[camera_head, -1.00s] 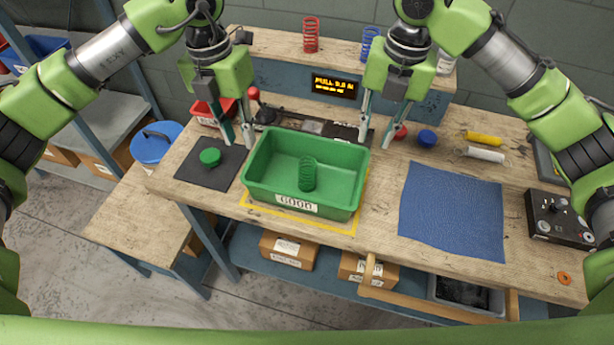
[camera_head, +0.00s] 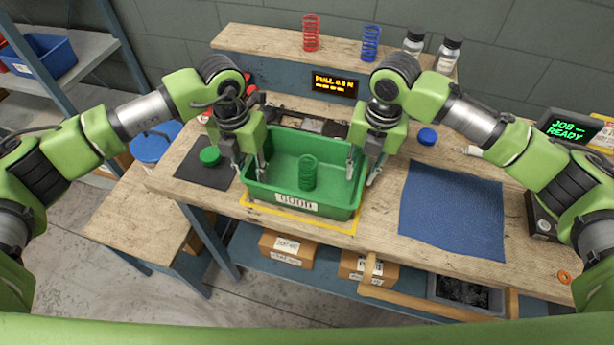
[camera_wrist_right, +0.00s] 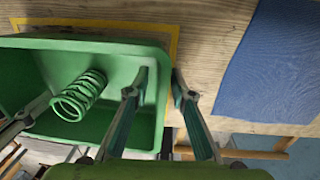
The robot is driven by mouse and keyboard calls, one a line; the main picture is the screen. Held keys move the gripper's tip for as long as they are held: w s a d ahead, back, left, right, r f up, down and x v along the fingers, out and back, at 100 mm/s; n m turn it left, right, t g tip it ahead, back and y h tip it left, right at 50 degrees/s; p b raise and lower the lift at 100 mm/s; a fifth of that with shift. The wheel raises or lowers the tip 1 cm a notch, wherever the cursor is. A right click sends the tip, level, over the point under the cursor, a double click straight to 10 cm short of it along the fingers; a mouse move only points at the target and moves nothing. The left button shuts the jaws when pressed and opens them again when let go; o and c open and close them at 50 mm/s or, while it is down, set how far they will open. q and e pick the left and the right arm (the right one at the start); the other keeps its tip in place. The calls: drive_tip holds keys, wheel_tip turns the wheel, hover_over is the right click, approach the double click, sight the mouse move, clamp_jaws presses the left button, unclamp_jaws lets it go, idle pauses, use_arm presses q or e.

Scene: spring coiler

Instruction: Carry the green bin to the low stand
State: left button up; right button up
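The green bin (camera_head: 325,208), with a white label on its front, sits on the workbench inside a yellow outline. A green spring (camera_head: 307,172) stands in it. My left gripper (camera_head: 256,166) is down at the bin's left wall and looks open, its outer finger partly hidden. My right gripper (camera_head: 363,172) is at the right wall, fingers apart. In the right wrist view the right gripper (camera_wrist_right: 160,78) has one finger inside the bin and one outside, with the wall between and a gap visible. The low stand (camera_head: 140,222) is the lower wooden table at the left, its top bare.
A dark mat with a green round piece (camera_head: 210,156) lies left of the bin. A blue cloth (camera_head: 452,212) lies to the right. A blue lidded container (camera_head: 152,145) stands behind the low stand. A shelf with red and blue springs (camera_head: 370,43) is at the back.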

sight(251, 165)
use_arm(q)
clamp_jaws()
use_arm(e)
clamp_jaws()
use_arm(q)
drive_tip(key=shift+r, duration=0.25)
use_arm(e)
drive_tip(key=shift+r, duration=0.2)
